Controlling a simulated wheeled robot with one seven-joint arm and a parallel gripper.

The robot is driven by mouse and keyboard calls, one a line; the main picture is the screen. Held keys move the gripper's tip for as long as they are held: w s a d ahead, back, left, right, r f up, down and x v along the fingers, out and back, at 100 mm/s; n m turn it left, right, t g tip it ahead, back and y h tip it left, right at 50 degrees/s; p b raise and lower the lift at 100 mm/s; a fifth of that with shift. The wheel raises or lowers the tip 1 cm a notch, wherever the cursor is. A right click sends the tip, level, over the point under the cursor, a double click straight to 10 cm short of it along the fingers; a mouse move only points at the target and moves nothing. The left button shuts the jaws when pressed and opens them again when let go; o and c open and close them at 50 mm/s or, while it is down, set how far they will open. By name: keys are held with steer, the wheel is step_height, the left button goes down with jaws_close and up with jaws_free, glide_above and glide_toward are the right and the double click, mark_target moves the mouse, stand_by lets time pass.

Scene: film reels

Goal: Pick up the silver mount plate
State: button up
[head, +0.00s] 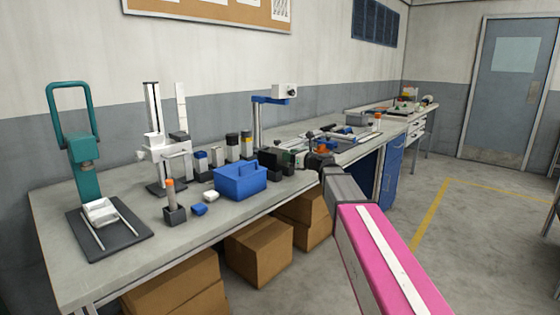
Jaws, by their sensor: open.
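I cannot pick out the silver mount plate for certain. A flat pale silvery item (338,139) lies on the bench just beyond the end of my arm, but it is too small to name. My gripper (297,159) is at the end of my pink arm, over the bench's front part, to the right of the blue box. It is open. Its fingers are small and blend with dark items behind them, and my arm hides part of the bench there.
A long grey bench (140,262) runs along the wall. On it stand a teal press (83,150), a white column stand (155,140), a blue box (240,182) and a blue-armed stand (258,125). Cardboard boxes (258,250) sit below. The floor at right is clear.

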mark_target(280, 159)
steer(key=x, duration=0.4)
steer(key=shift+w+a+r, duration=0.1)
steer(key=shift+a+r, duration=0.05)
steer(key=shift+r, duration=0.1)
jaws_close()
